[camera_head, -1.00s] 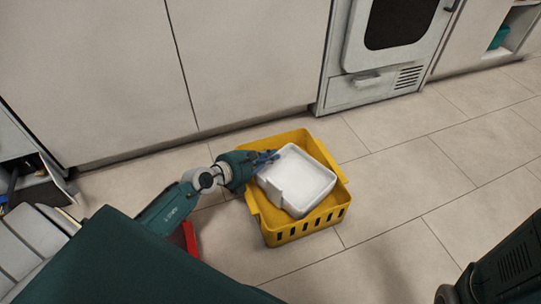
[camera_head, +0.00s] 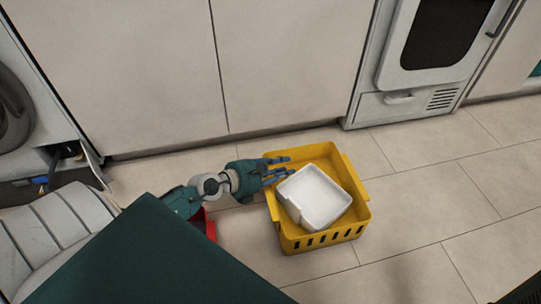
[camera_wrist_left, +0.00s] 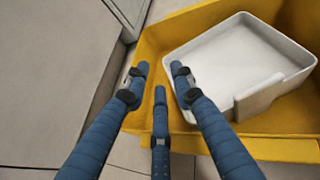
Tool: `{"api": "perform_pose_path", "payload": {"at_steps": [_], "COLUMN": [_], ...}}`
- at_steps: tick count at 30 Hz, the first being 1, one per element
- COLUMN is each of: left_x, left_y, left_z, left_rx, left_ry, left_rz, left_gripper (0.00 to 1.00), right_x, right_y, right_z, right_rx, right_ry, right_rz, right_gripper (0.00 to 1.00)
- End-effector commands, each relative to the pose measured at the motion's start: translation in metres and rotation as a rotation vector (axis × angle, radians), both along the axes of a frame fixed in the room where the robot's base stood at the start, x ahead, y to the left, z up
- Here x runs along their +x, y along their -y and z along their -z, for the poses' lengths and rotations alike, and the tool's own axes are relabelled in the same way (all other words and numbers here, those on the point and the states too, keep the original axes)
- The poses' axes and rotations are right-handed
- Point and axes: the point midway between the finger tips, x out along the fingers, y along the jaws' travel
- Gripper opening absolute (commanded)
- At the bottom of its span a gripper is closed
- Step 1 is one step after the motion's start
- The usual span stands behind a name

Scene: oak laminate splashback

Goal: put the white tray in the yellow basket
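The white tray (camera_head: 318,196) sits inside the yellow basket (camera_head: 352,228) on the floor, turned at an angle to the basket's walls, its open side up. In the left wrist view the tray (camera_wrist_left: 235,58) lies within the yellow walls of the basket (camera_wrist_left: 170,32). My left gripper (camera_head: 284,166) is at the basket's left side, over its rim, beside the tray's upper left edge. In the left wrist view its blue fingers (camera_wrist_left: 160,74) are spread with nothing between them. One finger overlaps the tray's edge in the picture; whether it touches is unclear. My right gripper is not in view.
Pale cabinet fronts (camera_head: 290,60) rise behind the basket, with an oven (camera_head: 435,50) at the upper right. A washing machine (camera_head: 20,120) stands at the left. A red object (camera_head: 205,225) shows partly below my left arm. Tiled floor right of the basket is clear.

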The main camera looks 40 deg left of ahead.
Motion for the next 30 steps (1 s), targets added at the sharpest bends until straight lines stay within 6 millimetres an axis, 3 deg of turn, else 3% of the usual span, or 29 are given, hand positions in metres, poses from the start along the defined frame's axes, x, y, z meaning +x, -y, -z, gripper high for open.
{"api": "perform_pose_path", "payload": {"at_steps": [3,9,19,22,26,29,30], "left_x": [-0.024,-0.047,-0.052,-0.047,-0.023,0.000,0.007], "left_y": [-0.007,-0.016,-0.018,-0.011,0.027,0.072,0.091], "left_z": [-0.012,-0.021,-0.024,-0.033,-0.079,-0.147,-0.179], "left_rx": [0.000,-0.001,-0.001,-0.039,-0.243,-0.516,-0.638], "left_ry": [-0.004,-0.001,0.001,0.014,0.066,0.125,0.146], "left_rz": [0.001,0.001,0.000,-0.002,-0.007,0.015,0.035], "left_gripper": [0.25,0.25,0.25,0.25,0.25,0.25,0.25], "right_x": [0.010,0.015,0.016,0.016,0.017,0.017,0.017], "right_y": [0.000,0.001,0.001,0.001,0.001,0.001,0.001], "right_z": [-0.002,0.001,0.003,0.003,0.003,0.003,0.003], "right_rx": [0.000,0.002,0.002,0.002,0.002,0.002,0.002], "right_ry": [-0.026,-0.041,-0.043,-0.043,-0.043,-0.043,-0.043], "right_rz": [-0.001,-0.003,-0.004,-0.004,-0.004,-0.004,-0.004], "right_gripper": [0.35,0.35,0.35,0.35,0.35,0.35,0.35]}}
